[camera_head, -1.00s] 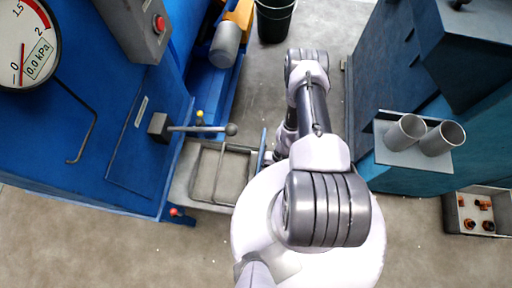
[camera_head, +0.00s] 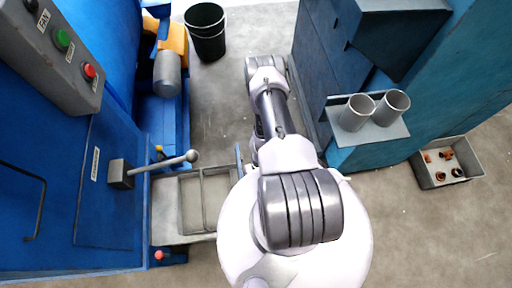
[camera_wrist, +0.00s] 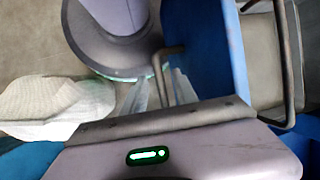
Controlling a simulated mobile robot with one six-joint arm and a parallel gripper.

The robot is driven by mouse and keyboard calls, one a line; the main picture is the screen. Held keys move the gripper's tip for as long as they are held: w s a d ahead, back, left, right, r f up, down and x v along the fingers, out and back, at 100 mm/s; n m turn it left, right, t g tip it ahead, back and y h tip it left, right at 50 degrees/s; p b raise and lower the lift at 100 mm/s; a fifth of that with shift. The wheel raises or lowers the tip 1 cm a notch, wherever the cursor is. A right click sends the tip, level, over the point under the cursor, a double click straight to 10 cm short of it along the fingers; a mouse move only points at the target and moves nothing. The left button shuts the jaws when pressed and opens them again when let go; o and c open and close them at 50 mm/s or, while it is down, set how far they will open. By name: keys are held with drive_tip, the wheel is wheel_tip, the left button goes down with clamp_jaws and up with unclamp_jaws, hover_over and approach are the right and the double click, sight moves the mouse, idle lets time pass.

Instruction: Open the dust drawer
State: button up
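A blue upright panel (camera_wrist: 215,50) with a bent grey metal handle (camera_wrist: 167,72) shows in the wrist view; it looks like the dust drawer's front. In the head view, a thin blue edge (camera_head: 239,160) stands at the right end of a grey tray with a metal frame (camera_head: 181,205), beside the blue machine. My gripper (camera_wrist: 160,88) is at the handle, and the bar runs down between its pale fingers. I cannot tell whether the fingers press on it. In the head view my arm hides the gripper.
A lever with a ball knob (camera_head: 190,157) sticks out above the tray. A black bucket (camera_head: 206,40) stands at the back. A teal cabinet with two grey cups (camera_head: 357,112) on a shelf and a parts bin (camera_head: 428,176) are on the right. Floor between is clear.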

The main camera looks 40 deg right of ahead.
drive_tip(key=shift+r, duration=0.1)
drive_tip(key=p+v, duration=0.4)
drive_tip(key=v, duration=1.3)
drive_tip(key=shift+p, duration=0.3)
drive_tip(key=shift+d+r, duration=0.1)
